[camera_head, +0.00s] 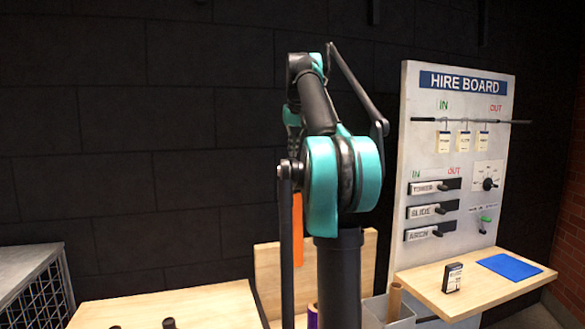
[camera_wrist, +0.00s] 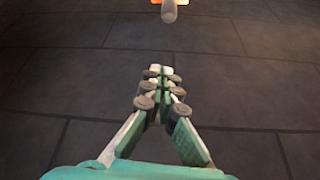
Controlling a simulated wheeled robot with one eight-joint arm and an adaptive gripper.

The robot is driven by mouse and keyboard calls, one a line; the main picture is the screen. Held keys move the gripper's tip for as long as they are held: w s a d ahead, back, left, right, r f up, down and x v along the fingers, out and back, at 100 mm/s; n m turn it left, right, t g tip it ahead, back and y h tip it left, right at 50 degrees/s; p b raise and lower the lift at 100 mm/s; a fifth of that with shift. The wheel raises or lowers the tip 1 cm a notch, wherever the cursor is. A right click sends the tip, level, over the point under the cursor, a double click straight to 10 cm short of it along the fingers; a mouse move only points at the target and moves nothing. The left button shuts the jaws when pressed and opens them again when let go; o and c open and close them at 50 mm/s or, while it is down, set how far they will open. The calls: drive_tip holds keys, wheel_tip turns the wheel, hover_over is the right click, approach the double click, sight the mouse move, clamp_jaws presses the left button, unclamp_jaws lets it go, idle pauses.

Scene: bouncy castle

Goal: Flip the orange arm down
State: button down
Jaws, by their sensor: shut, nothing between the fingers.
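An orange upright strip (camera_head: 298,230), which looks like the orange arm, shows in the head view, mostly hidden behind my own arm. In the wrist view a bit of orange (camera_wrist: 182,2) shows at the top edge, with a grey rounded knob or post end (camera_wrist: 169,11) by it; the rest is cut off. My gripper (camera_wrist: 160,70) is shut and empty in the wrist view, its fingertips pointing toward the orange part, with a clear gap between. I cannot make out my gripper in the head view, where my arm blocks the middle.
A white hire board (camera_head: 455,120) with hanging tags, sliders and a dial stands at right. A wooden bench (camera_head: 170,305) is at lower left, beside a metal cage (camera_head: 35,285).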

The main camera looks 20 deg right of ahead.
wheel_tip(320, 180, down, 9)
idle(0.7)
idle(0.3)
